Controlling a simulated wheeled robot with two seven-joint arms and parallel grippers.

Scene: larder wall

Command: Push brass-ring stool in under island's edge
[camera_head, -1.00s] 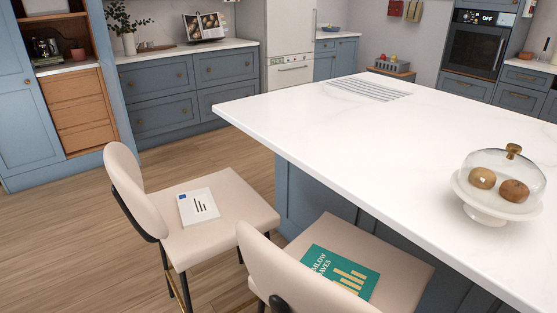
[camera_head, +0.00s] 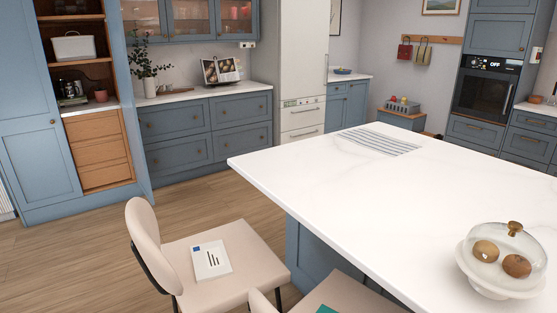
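Two beige padded stools with dark legs stand at the island's near left side. The farther stool (camera_head: 248,250) has a white booklet (camera_head: 212,260) on its seat, and its back is turned away from the island. The nearer stool (camera_head: 345,296) is cut off by the bottom edge, with a corner of a green book (camera_head: 326,309) on its seat. A brass foot ring is not visible on either stool now, as their lower parts are out of frame. The white-topped island (camera_head: 330,180) overhangs its blue base. Neither of my grippers is in view.
A glass-domed cake stand (camera_head: 502,262) with round brown items sits on the island's right part. A striped cloth (camera_head: 380,142) lies at its far end. Open wood floor (camera_head: 70,260) spreads left of the stools, before the blue cabinets (camera_head: 205,130).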

